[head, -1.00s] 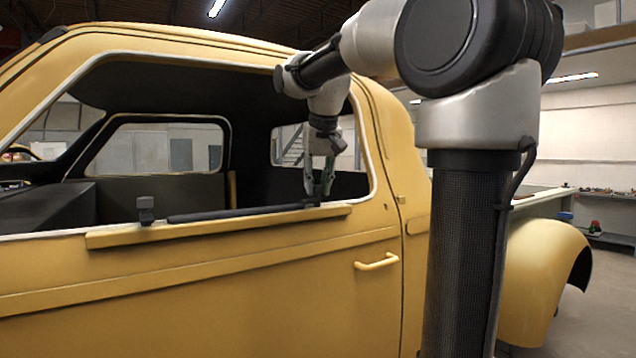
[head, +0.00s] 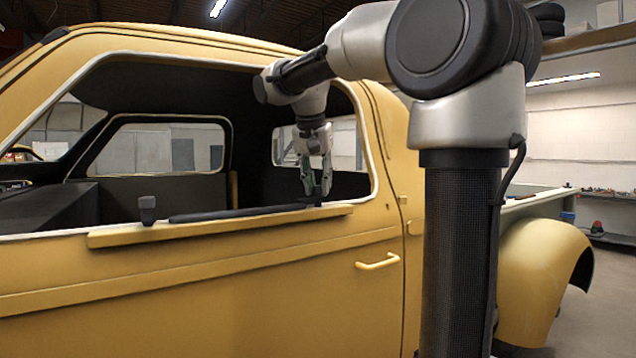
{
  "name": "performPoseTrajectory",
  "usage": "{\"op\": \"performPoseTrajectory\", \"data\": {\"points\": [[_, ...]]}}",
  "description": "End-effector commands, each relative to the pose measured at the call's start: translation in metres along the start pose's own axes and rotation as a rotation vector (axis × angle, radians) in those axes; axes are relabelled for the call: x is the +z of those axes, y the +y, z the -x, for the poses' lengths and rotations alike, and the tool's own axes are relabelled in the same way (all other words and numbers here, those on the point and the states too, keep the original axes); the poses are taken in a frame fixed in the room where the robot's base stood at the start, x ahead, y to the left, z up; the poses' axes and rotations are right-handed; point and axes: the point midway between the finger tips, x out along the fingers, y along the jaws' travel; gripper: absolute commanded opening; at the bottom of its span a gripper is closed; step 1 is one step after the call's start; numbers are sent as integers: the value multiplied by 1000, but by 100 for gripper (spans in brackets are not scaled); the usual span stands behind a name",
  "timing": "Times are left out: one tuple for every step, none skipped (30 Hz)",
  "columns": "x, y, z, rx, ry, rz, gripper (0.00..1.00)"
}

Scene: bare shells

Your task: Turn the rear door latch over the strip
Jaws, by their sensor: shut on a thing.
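A dark strip (head: 240,213) lies along the yellow ledge (head: 120,237) at the bottom of the truck door's window opening. The front latch (head: 147,210), a small dark block-topped piece, stands upright at the strip's left end. My gripper (head: 317,194) points down at the strip's right end, with its fingers shut on the rear latch (head: 310,203). The fingers hide most of that latch, so I cannot tell its exact angle to the strip.
The window frame's rear pillar (head: 372,150) is close to the right of my gripper. A yellow door handle (head: 377,262) sticks out below the ledge. The cab behind the window opening is mostly open space. The rear fender (head: 545,270) bulges out at the right.

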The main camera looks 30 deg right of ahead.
Motion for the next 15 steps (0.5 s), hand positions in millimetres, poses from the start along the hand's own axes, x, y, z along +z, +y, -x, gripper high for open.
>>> {"op": "performPoseTrajectory", "data": {"points": [[0,0,0,0,0,-1,1],[0,0,0,0,0,-2,1],[0,0,0,0,-1,-2,1],[0,0,0,0,-1,-2,1],[0,0,0,0,-1,-2,1],[0,0,0,0,-1,-1,0],[0,0,0,0,-1,-1,0],[0,0,0,0,-1,-1,0],[0,0,0,0,-1,-1,0],[0,0,0,0,-1,-1,30],[0,0,0,0,-1,-1,35],[0,0,0,0,-1,-1,43],[0,0,0,0,-1,-1,45],[0,0,0,0,-1,-1,45],[0,0,0,0,-1,-1,45]]}}
